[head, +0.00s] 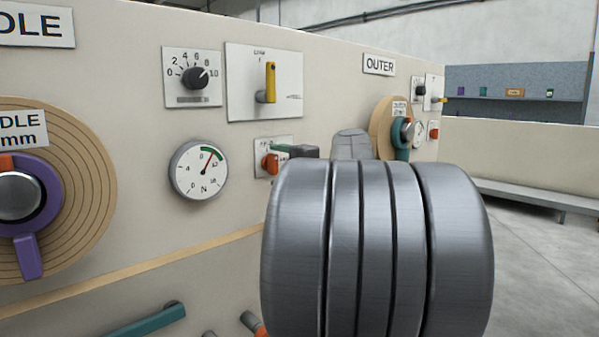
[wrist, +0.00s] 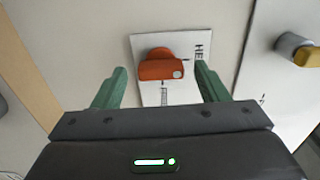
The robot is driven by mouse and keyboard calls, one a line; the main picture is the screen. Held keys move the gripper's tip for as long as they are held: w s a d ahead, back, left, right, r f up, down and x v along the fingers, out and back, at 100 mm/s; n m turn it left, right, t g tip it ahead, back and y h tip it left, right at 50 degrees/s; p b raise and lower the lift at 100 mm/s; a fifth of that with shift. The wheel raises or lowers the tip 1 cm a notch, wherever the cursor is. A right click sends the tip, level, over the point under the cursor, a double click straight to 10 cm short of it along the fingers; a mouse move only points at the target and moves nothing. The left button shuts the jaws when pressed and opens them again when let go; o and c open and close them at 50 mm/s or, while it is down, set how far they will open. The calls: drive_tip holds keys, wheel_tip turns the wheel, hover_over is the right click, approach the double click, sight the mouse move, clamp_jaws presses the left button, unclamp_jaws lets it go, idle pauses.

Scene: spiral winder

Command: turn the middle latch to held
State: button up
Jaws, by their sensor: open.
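The middle panel's orange latch (head: 270,163) is on a small white plate below the yellow lever, right of the gauge. In the wrist view the latch (wrist: 160,68) shows a rounded hub and a bar, with a grey dot at the bar's right end. A partly covered label starting "HE" is at its right; another, unreadable, label is below it. My gripper (wrist: 160,66) is open, its green fingers on either side of the latch, with no visible contact. In the head view my gripper (head: 298,151) shows just right of the latch, partly hidden by my arm.
The yellow lever (head: 270,82) is above the latch; its end also shows at the wrist view's right (wrist: 307,56). A dial (head: 195,77) and a round gauge (head: 199,170) are to the left. My grey arm covers the lower middle of the head view. Open floor is at right.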

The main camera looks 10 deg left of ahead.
drive_tip(key=p+v, duration=0.1)
drive_tip(key=v, duration=1.1)
drive_tip(key=shift+s+d, duration=0.3)
drive_tip(key=b+x, duration=0.1)
drive_tip(key=x, duration=1.3)
drive_tip(key=shift+d, duration=0.2)
